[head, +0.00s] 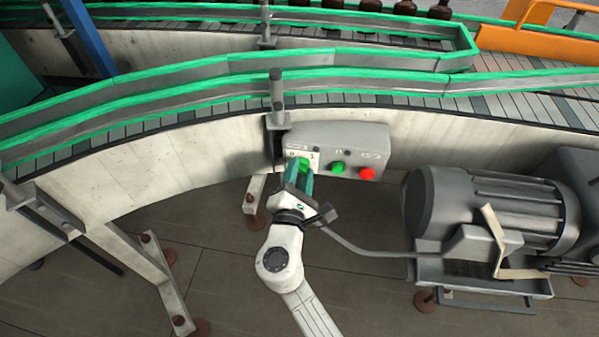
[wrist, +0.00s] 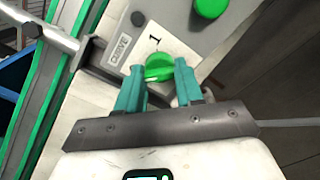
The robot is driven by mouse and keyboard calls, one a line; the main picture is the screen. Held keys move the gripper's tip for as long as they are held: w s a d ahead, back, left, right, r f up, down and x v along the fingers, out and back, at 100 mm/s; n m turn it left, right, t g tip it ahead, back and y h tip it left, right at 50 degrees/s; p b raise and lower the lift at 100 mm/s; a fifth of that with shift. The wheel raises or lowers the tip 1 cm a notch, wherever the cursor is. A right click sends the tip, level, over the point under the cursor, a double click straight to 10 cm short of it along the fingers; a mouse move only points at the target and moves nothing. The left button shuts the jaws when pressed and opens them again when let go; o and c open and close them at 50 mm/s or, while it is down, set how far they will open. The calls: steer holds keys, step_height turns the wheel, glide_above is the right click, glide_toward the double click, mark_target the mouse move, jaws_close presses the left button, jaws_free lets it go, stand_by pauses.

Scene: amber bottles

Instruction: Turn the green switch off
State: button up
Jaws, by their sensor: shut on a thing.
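The green switch (wrist: 158,68) is a rotary knob on a white label plate, at the left end of the grey control box (head: 375,137). A "1" is printed beside it in the wrist view. In the head view the switch (head: 304,163) is partly covered by my gripper (head: 299,172). My gripper (wrist: 160,80) has teal fingers, one on each side of the knob, and is shut on it. The lower part of the knob and any mark there are hidden by the fingers.
A green button (head: 338,168) and a red button (head: 367,174) sit right of the switch on the box. A metal post (head: 277,95) stands close behind it. A grey motor (head: 500,210) is at the right. The conveyor (head: 200,107) runs above.

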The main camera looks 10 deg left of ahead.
steer(key=shift+a+f, duration=0.1)
steer(key=shift+f, duration=0.05)
steer(key=o, duration=1)
steer(key=shift+o, duration=0.2)
steer(key=s, duration=1.1)
steer(key=shift+a+b, duration=0.15)
steer(key=shift+b, duration=0.25)
